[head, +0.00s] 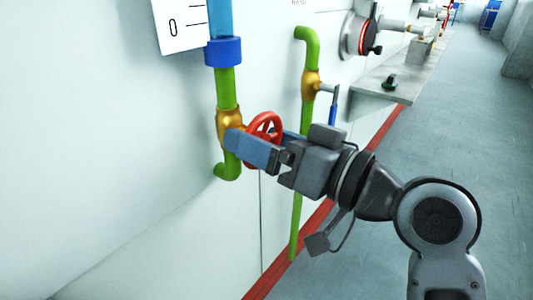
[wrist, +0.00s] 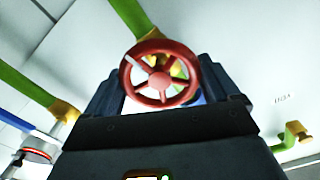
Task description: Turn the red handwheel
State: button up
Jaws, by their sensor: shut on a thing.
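The red handwheel (head: 273,119) is mounted on a brass valve body (head: 224,126) on a green pipe (head: 225,90) against the white wall. In the wrist view the handwheel (wrist: 160,79) faces the camera, with its rim, spokes and hub visible. My gripper (head: 254,138) reaches in from the right, and its blue fingers straddle the wheel. In the wrist view my gripper (wrist: 160,84) has one finger on each side of the rim, shut on the wheel. The exact contact points are partly hidden.
A second green pipe (head: 308,125) with a brass valve and blue lever (head: 332,114) stands close to the right. A grey shelf (head: 372,94) and a round flanged fitting (head: 358,35) are farther along the wall. Open floor (head: 470,120) lies to the right.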

jog(key=shift+d+n+b, duration=0.1)
jog(key=shift+n+b, duration=0.35)
jog(key=shift+n, duration=0.25)
jog(key=shift+r, duration=0.1)
jog(key=o, duration=0.8)
jog(key=shift+v, duration=3.8)
